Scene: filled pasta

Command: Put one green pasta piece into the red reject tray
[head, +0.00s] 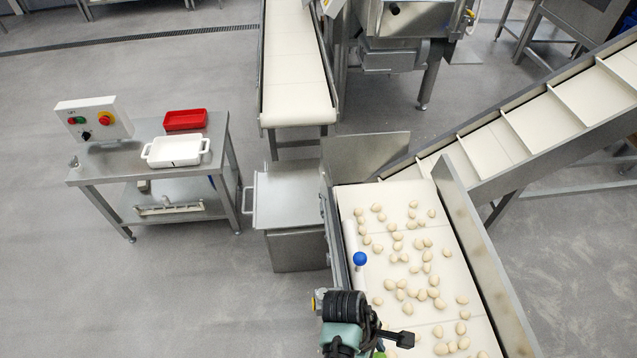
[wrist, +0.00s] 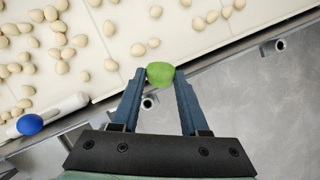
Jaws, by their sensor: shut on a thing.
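A green pasta piece (wrist: 160,74) sits between the fingertips of my gripper (wrist: 157,80) in the wrist view. The fingers are shut on it, and it is over the near edge of the conveyor belt. In the head view my gripper (head: 398,339) is at the bottom, by the belt's left side, and a bit of the green piece (head: 379,355) shows just under it. The red reject tray (head: 185,120) rests on a steel table at the left, behind a white tray, and looks empty. It is far from my gripper.
Many pale pasta pieces lie on the white belt (head: 384,193). A white handled tray (head: 176,151) and a button box (head: 94,119) stand on the steel table (head: 101,175). A blue knob (head: 360,258) sticks up at the belt's edge. A steel bin (head: 290,200) stands between table and belt.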

